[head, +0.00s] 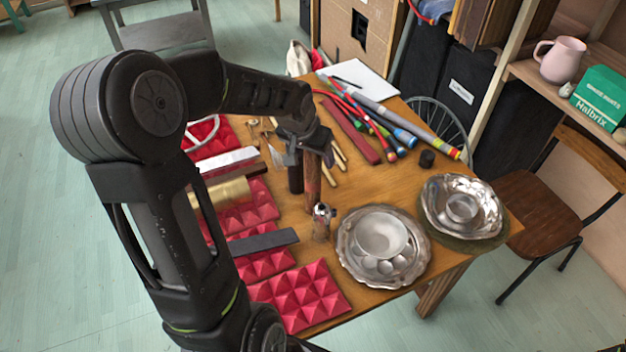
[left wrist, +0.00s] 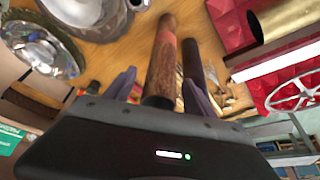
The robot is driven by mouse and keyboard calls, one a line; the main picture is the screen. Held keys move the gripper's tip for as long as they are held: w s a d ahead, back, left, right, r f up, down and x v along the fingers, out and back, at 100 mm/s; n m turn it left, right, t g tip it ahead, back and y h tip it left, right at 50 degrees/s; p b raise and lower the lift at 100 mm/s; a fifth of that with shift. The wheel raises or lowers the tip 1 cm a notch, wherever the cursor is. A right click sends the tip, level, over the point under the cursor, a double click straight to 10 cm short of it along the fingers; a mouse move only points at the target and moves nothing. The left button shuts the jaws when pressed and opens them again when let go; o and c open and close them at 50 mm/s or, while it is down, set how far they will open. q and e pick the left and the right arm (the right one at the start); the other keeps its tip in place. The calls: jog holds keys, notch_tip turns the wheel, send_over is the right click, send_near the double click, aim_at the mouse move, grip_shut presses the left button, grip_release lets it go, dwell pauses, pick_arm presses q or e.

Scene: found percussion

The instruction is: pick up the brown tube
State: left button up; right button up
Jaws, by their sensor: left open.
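The brown tube (head: 312,183) stands out below my left gripper (head: 303,150) in the head view, over the wooden table. In the left wrist view the brown tube (left wrist: 163,62) runs between the two spread fingers of my left gripper (left wrist: 158,86). The fingers are on either side of it and the jaws are open; I cannot tell whether either finger touches it. The tube's near end is hidden by the gripper body. My right gripper is not in view.
Red foam pads (head: 300,295) with a brass cylinder (head: 222,194) and a dark bar (head: 262,242) line the table's left side. A metal pepper-mill-like object (head: 322,222) and silver dishes (head: 383,275) stand in front. Coloured tubes (head: 398,125) lie at the back right.

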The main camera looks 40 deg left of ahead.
pick_arm(q)
jog(key=shift+c, duration=0.2)
grip_shut()
dwell(0.5)
jog(key=shift+r, duration=0.1)
